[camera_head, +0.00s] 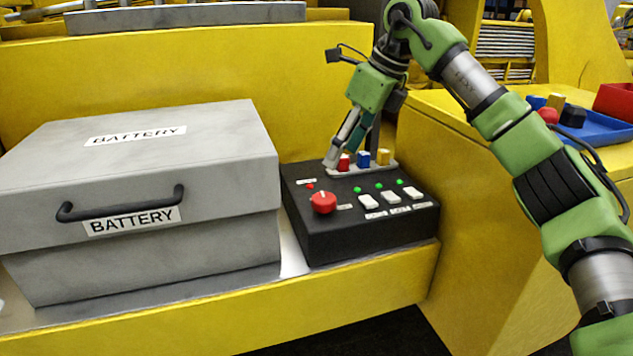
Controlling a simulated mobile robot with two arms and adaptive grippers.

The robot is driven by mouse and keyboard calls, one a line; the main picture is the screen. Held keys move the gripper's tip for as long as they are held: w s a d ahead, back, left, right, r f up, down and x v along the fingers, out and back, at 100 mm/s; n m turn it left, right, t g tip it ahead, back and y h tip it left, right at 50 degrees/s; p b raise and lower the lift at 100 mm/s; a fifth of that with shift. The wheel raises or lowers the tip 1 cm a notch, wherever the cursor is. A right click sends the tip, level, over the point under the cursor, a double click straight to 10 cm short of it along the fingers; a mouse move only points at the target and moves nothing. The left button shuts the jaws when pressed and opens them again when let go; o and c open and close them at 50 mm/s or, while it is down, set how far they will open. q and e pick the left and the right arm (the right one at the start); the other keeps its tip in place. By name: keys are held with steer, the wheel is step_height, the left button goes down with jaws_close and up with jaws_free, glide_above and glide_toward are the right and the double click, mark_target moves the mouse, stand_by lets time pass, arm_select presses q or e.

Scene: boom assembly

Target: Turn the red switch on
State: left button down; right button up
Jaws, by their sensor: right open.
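A red rotary switch (323,202) sits at the front left of a black control box (345,243), with a small red light (310,186) just behind it. Several white rocker switches (391,197) with green lights stand to its right. My right gripper (336,160) points down over the back left of the box, beside the red block of a row of coloured blocks. It is behind and above the red switch and apart from it. It is open; whether its tips touch the red block is hard to tell. My left gripper is not in view.
A large grey battery box (140,261) with a black handle (122,204) stands close to the left of the control box. Blue and yellow blocks (364,159) stand at its back edge. A blue tray (597,128) with coloured parts lies at the right. Yellow walls surround the ledge.

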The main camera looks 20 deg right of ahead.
steer(key=p, duration=0.1)
glide_toward(324, 198)
steer(key=p+x, duration=0.1)
steer(key=x, duration=0.3)
steer(key=shift+w+a+f, duration=0.1)
steer(key=shift+w+f, duration=0.1)
steer(key=shift+f, duration=0.15)
steer(key=p+x, duration=0.1)
steer(key=x, duration=0.1)
steer(key=shift+w+a+f, duration=0.1)
steer(key=shift+f, duration=0.15)
steer(key=shift+a+f, duration=0.1)
steer(key=shift+f, duration=0.25)
steer(key=shift+w+f, duration=0.1)
steer(key=shift+f, duration=0.1)
steer(key=shift+w+a+f, duration=0.1)
steer(key=shift+f, duration=0.15)
steer(key=shift+c, duration=0.3)
steer(key=c, duration=1)
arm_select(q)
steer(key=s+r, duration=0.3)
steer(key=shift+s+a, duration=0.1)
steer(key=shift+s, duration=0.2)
arm_select(e)
steer(key=shift+r, duration=0.1)
